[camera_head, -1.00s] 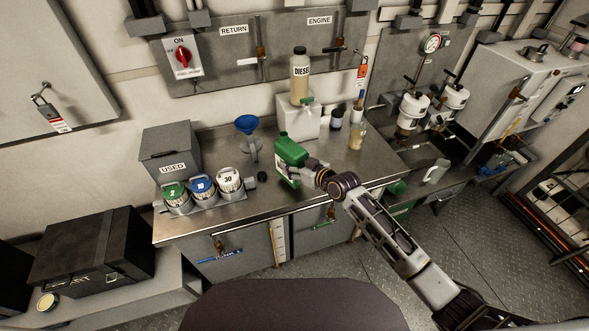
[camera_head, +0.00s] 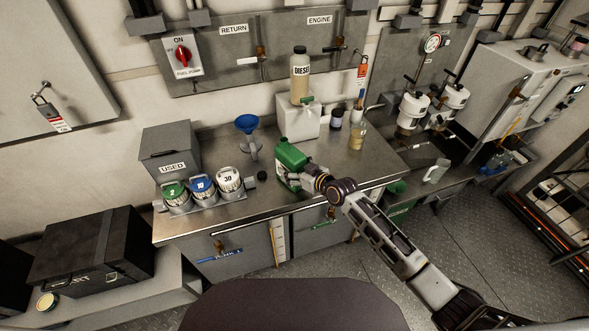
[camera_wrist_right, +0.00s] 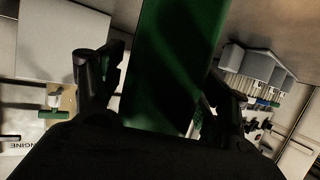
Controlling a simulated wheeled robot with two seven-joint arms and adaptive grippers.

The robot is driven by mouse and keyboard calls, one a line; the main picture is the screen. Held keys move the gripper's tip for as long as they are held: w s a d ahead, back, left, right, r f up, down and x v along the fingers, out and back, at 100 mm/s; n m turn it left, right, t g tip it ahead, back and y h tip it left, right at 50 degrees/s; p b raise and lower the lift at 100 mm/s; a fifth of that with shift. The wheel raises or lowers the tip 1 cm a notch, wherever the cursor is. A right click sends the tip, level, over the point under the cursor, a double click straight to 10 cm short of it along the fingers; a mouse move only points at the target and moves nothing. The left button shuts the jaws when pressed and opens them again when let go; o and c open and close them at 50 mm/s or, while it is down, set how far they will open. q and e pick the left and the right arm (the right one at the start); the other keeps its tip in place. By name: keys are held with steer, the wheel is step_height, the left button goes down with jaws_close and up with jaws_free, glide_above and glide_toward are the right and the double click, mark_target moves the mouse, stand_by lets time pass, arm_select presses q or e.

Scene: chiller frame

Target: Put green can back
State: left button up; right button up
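The green can (camera_head: 291,154) stands on the metal workbench (camera_head: 345,168), right of the blue funnel. My right gripper (camera_head: 291,180) is at its near side, low on the body. In the right wrist view the can (camera_wrist_right: 170,60) is between the two fingers of my right gripper (camera_wrist_right: 165,85). A strip of background shows between the left finger and the can, and a small light gap shows by the right finger. The fingers look open around the can. The can's lower near side is partly hidden by the gripper. My left gripper is out of view.
A blue funnel (camera_head: 248,128), a small black cap (camera_head: 262,176) and several numbered containers (camera_head: 202,187) stand left of the can. Behind it, a white block (camera_head: 297,120) carries a DIESEL bottle (camera_head: 300,72). Jars (camera_head: 357,138) stand to the right. The bench's front right is clear.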

steer(key=shift+r, duration=0.15)
steer(key=v, duration=1.2)
stand_by(0.6)
